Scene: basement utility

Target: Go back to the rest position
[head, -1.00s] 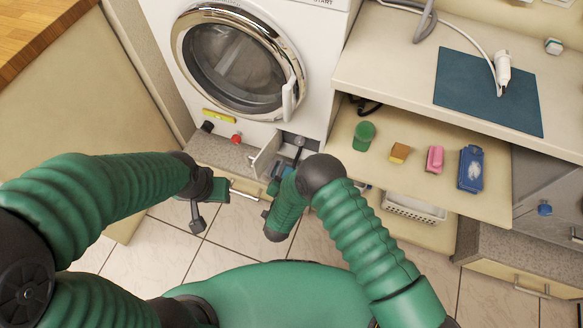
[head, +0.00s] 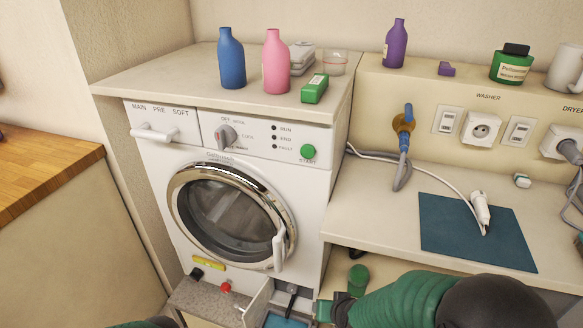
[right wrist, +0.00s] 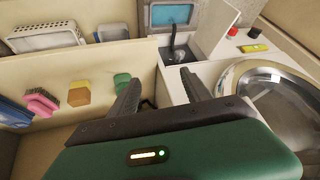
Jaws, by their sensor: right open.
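My right gripper (right wrist: 161,76) is open in the right wrist view, its two dark fingers apart with nothing between them. In the head view part of my right gripper (head: 324,310) shows at the bottom, near the washer's lower right corner, with the green right arm behind it. Only a sliver of my left arm shows at the bottom left edge; its gripper is out of view. The white washer (head: 310,195) has its round door (head: 232,215) shut.
A shelf (right wrist: 95,62) below the counter holds a green round item (right wrist: 122,82), a yellow sponge (right wrist: 79,93) and a pink brush (right wrist: 42,102). A blue mat (head: 475,235) lies on the counter (head: 375,205). Bottles (head: 231,60) stand on the washer top.

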